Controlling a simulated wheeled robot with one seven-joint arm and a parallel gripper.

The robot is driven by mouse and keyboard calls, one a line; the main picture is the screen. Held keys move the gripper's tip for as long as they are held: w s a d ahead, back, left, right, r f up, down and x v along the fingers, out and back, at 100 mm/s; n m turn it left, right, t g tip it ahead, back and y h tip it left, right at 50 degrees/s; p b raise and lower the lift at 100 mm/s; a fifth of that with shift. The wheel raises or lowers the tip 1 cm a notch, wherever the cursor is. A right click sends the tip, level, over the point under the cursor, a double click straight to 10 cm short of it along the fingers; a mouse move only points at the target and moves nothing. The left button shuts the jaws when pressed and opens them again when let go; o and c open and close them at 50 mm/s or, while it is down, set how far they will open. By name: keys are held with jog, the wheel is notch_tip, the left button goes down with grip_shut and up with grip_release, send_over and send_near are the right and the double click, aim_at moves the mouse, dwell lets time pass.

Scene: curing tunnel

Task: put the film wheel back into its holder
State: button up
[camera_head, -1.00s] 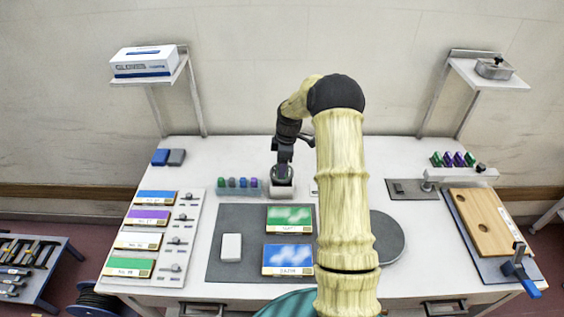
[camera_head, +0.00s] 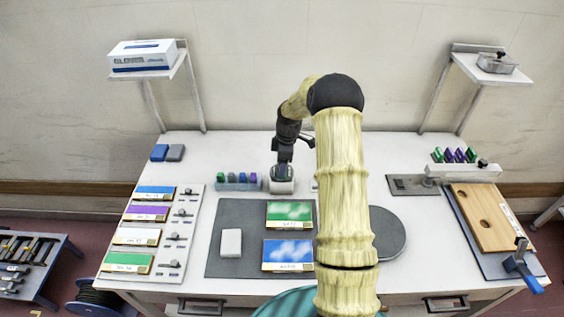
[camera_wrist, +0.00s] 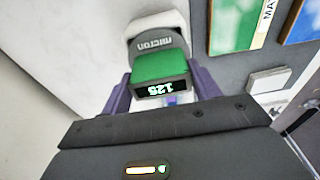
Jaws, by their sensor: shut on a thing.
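The film wheel (camera_wrist: 160,42) is dark grey and marked "micron". A green block (camera_wrist: 160,66) with a lit "125" face is at its near side in the wrist view. My gripper (camera_wrist: 150,95) has its purple-grey fingers on both sides of the green block and is shut on it. The white holder (camera_wrist: 157,20) is around the far side of the wheel. In the head view, my gripper (camera_head: 283,166) points down at the white holder (camera_head: 282,187), with the dark wheel low in its top. I cannot tell whether the wheel is fully seated.
A clear tray (camera_head: 238,186) of several coloured blocks stands just left of the holder. Sample panels (camera_head: 289,213) lie on the grey mat (camera_head: 232,267) in front. A dark round plate (camera_head: 389,234) is at the right. The table behind the holder is clear.

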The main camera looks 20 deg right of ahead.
jog(key=o, duration=1.3)
jog(key=shift+c, duration=0.2)
jog(key=shift+o, duration=0.4)
jog(key=shift+o, duration=1)
jog(key=shift+r, duration=0.1)
jog(key=shift+r+p, duration=2.35)
jog(key=shift+r, duration=1.1)
